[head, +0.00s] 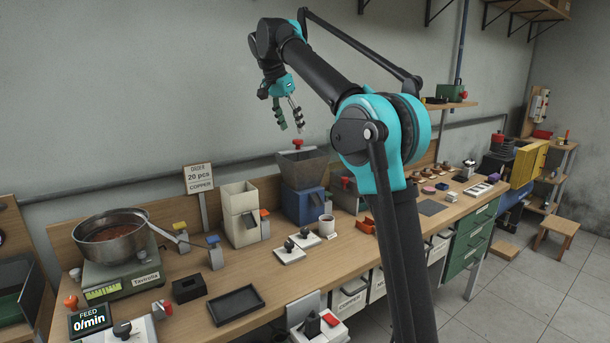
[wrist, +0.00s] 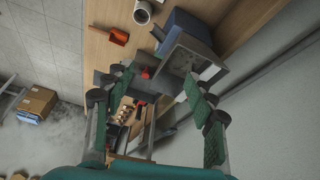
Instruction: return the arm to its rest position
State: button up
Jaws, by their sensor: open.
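My gripper (head: 290,115) hangs from the raised arm, above and behind the workbench (head: 262,272), near the wall. Its fingers point down and are apart, with nothing between them. In the wrist view my gripper (wrist: 155,112) shows two green-padded fingers spread wide. Beyond them lie the blue machine with a grey hopper (wrist: 190,50) and the bench top, well away from the fingers. The arm is bent at a high elbow, and its lower part crosses in front of the bench. No rest position is marked in view.
The hopper machine (head: 303,188) stands below my gripper. A metal pan (head: 112,237) sits on a scale (head: 122,275) at the left. A sign (head: 199,178), a beige dispenser (head: 238,212) and a black tray (head: 235,303) are on the bench. A wall shelf (head: 452,104) is behind the arm. Air around the gripper is clear.

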jog(key=s+d+f+n+y, duration=0.1)
jog(key=s+d+f+n, duration=0.1)
jog(key=s+d+f, duration=0.45)
jog(key=s+d+f+n, duration=0.1)
jog(key=d+f, duration=0.3)
jog(key=f, duration=0.5)
jog(key=s+d+f+n+y, duration=0.1)
jog(key=s+d+f+n, duration=0.1)
jog(key=s+d+f, duration=0.35)
jog(key=s+d+f+n, duration=0.1)
jog(key=s+d+f, duration=0.2)
jog(key=s+f, duration=0.8)
jog(key=s+d+f+n+t+y, duration=0.1)
jog(key=s+d+f, duration=0.3)
jog(key=s+f, duration=0.7)
jog(key=shift+d+f+n, duration=0.25)
jog(key=shift+f+n, duration=0.45)
jog(key=shift+f, duration=0.2)
